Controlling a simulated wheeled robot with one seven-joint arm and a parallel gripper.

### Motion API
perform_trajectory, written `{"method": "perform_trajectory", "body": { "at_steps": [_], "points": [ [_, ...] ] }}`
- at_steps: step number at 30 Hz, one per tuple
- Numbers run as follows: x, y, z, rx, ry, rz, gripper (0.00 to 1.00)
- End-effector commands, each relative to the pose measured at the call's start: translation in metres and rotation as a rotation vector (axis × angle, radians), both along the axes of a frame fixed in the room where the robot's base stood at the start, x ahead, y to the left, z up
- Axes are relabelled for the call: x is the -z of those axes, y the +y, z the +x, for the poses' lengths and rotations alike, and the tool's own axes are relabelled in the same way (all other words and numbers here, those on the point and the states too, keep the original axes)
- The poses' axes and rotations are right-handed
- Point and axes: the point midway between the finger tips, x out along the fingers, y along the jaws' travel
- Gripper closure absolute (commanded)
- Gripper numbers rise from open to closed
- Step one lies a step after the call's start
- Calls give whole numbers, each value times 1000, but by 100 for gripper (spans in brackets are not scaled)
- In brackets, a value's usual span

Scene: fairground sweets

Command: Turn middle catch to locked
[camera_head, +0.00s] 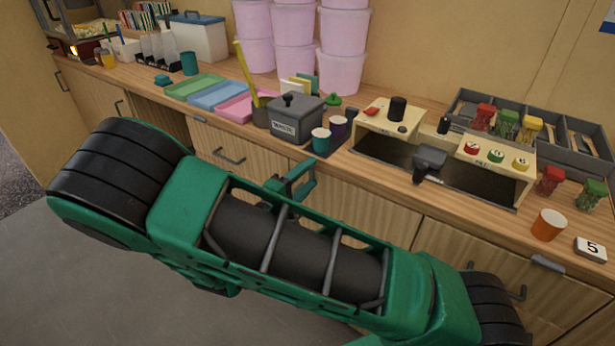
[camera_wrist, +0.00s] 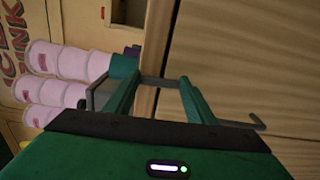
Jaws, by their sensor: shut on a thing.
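My gripper (camera_head: 295,180) is at the cabinet front, just below the counter's front edge, in the head view. In the wrist view its two green fingers (camera_wrist: 159,88) stand on either side of a short grey bar (camera_wrist: 160,82) at the cabinet front, and the gripper is shut on it. This bar appears to be the middle catch; its turn position and any lock marking cannot be made out. In the head view my arm and gripper hide most of it.
Bar handles stand out from the fronts, one left of my gripper (camera_head: 228,157) and one at far right (camera_head: 518,293). The counter (camera_head: 480,205) above holds a grey pot (camera_head: 290,120), cups, trays and a cream stand (camera_head: 500,170). An orange cup (camera_head: 548,225) stands near the edge.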

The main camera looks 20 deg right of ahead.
Motion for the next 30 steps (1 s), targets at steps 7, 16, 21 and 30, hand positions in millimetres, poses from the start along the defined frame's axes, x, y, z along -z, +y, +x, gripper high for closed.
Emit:
{"method": "perform_trajectory", "body": {
  "at_steps": [7, 16, 21, 30],
  "points": [
    [3, 3, 0, -4, -39, 38, 72],
    [4, 3, 0, -3, -46, 45, 72],
    [4, 3, 0, -3, -46, 44, 48],
    [2, 2, 1, -1, -49, 42, 31]
  ]
}}
